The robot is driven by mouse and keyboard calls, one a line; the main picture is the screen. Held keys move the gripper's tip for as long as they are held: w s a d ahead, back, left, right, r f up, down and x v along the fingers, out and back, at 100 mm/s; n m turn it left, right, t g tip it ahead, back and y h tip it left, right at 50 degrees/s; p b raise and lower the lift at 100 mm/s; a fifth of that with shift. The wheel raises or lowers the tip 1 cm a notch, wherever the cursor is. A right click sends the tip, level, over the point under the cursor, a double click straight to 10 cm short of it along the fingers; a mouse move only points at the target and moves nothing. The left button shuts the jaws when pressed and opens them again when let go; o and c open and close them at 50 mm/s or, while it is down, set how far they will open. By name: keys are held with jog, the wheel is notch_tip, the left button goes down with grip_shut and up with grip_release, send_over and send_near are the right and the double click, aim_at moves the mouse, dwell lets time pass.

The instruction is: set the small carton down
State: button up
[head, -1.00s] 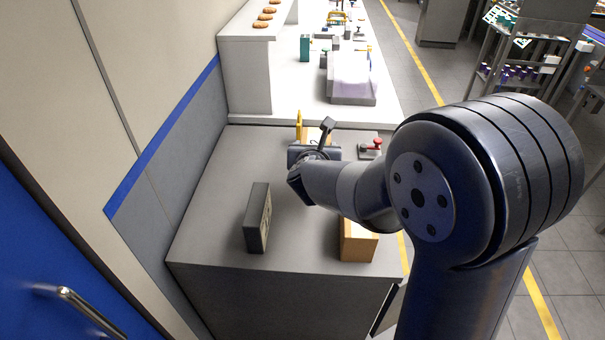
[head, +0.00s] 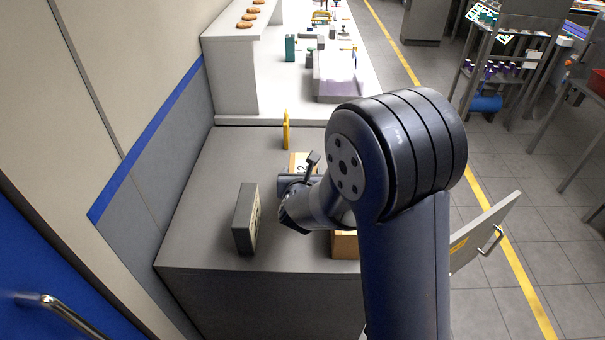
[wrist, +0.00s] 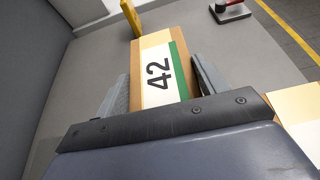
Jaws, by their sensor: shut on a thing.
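In the head view a part of the carton (head: 300,160) shows just beyond my gripper (head: 297,182), over the grey counter (head: 225,170). The wrist housing hides the carton's near end. I cannot tell whether its underside touches the counter.
A dark upright box (head: 246,219) stands left of my gripper. A cardboard box (head: 345,246) is on the right, partly behind my arm. A yellow upright piece (head: 286,130) stands beyond. A red-topped object (wrist: 229,10) is at the far right.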

jog(key=shift+f, duration=0.1)
jog(key=o, duration=1.7)
